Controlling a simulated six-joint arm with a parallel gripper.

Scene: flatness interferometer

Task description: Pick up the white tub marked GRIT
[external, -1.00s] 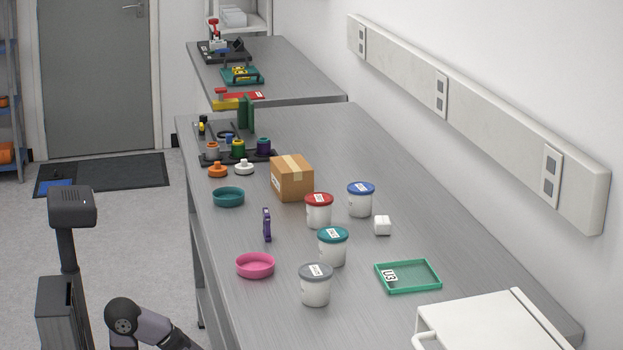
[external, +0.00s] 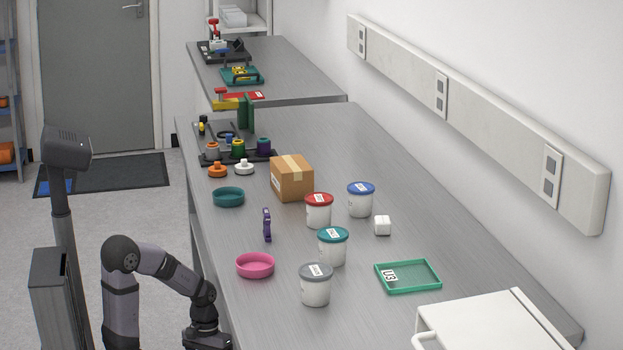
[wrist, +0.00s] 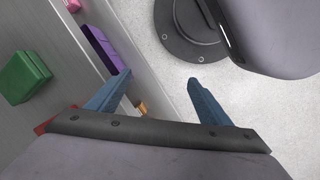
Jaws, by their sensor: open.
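Four white tubs stand upright on the grey bench in the external view, with a red lid (external: 319,211), a blue lid (external: 360,200), a teal lid (external: 332,247) and a grey lid (external: 315,285). Each has a label, too small to read, so I cannot tell which is marked GRIT. My gripper (wrist: 158,78) is open and empty in the wrist view, its two blue fingers apart near the bench edge. In the external view my wrist is at the bottom, left of the grey-lidded tub; the fingers are not clear there. No tub shows in the wrist view.
A pink dish (external: 255,265), purple part (external: 267,225), teal dish (external: 228,197), cardboard box (external: 292,178), white cube (external: 382,226) and green tray (external: 408,277) surround the tubs. A white case (external: 490,325) fills the front right. The front left of the bench is bare.

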